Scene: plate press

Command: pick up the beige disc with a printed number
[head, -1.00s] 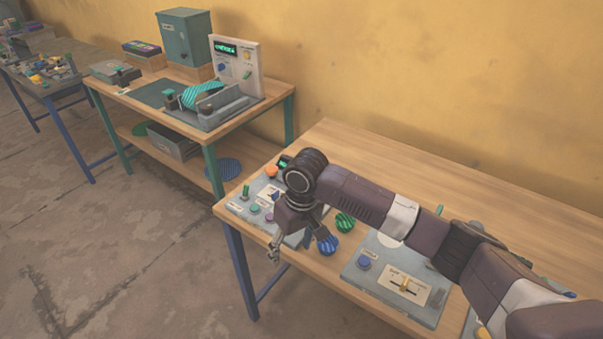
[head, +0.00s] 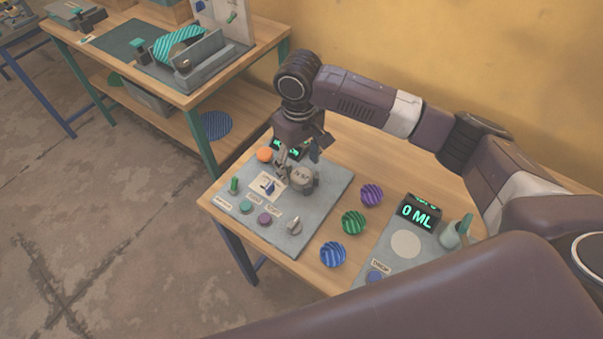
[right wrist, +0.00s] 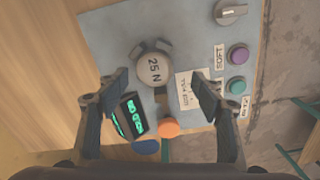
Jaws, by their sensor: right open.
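The beige disc (head: 303,175) sits on a grey control panel (head: 330,195) on the nearer table. In the right wrist view the disc (right wrist: 155,68) shows the print "25 N" and has grey lugs at its rim. My right gripper (head: 295,158) is above the panel, pointing down, close to the disc. In the right wrist view my right gripper (right wrist: 162,85) is open, with the disc showing beyond and between its fingertips, and nothing is held. I cannot tell the exact height of the fingertips over the disc. My left gripper is not in view.
Striped purple (head: 371,194), green (head: 354,223) and blue (head: 333,254) round pieces lie on the table at right. A "0 ML" display (head: 418,212) stands beyond.

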